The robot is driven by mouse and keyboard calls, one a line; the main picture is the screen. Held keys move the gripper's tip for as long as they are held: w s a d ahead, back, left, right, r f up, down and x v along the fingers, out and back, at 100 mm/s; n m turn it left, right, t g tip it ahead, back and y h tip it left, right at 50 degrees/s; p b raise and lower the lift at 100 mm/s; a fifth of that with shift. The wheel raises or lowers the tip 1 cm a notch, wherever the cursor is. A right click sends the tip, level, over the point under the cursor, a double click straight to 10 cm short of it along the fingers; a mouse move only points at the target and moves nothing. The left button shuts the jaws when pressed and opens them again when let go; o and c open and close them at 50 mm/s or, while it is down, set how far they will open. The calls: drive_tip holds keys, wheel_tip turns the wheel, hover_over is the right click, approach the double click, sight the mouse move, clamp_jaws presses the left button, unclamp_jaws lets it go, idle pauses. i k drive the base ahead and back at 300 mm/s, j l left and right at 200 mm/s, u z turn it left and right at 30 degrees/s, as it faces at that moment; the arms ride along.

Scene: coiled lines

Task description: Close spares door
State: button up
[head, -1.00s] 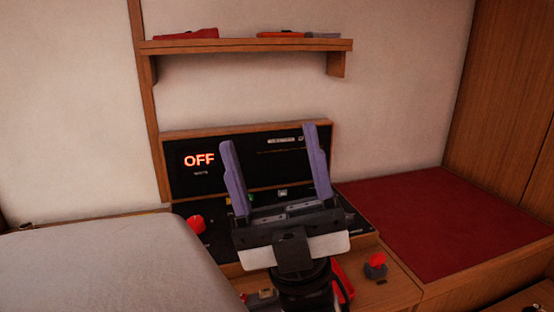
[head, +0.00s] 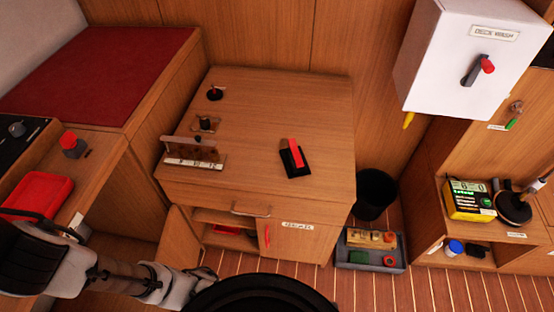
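A low wooden cabinet (head: 335,200) stands ahead of me, with a drawer above its lower compartment. At the left of the compartment, a wooden door panel (head: 178,240) stands swung outward, and the opening (head: 228,240) beside it shows dark and red items inside. No spares wording is legible. My arm shows at the lower left, but my gripper is outside the view.
A dark bin (head: 376,194) and a grey tray (head: 370,262) with small items stand on the floor right of the cabinet. A white deck wash box (head: 440,60) hangs at upper right. Striped floor (head: 430,290) is clear in front.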

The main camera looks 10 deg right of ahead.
sight(178, 248)
drive_tip(key=k+l+u, duration=0.1)
drive_tip(key=l, duration=0.3)
drive_tip(key=k+l, duration=0.25)
drive_tip(key=l, duration=0.2)
drive_tip(key=k+l+u, duration=0.15)
drive_tip(key=l, duration=0.25)
drive_tip(key=k+l, duration=0.25)
drive_tip(key=l, duration=0.15)
drive_tip(key=k+l+u, duration=0.15)
drive_tip(key=l, duration=0.25)
drive_tip(key=i+j+u, duration=0.1)
drive_tip(key=i, duration=0.3)
drive_tip(key=i+j+u, duration=0.15)
drive_tip(key=i, duration=0.25)
drive_tip(key=i+j+u, duration=0.1)
drive_tip(key=i, duration=0.3)
drive_tip(key=j, duration=0.1)
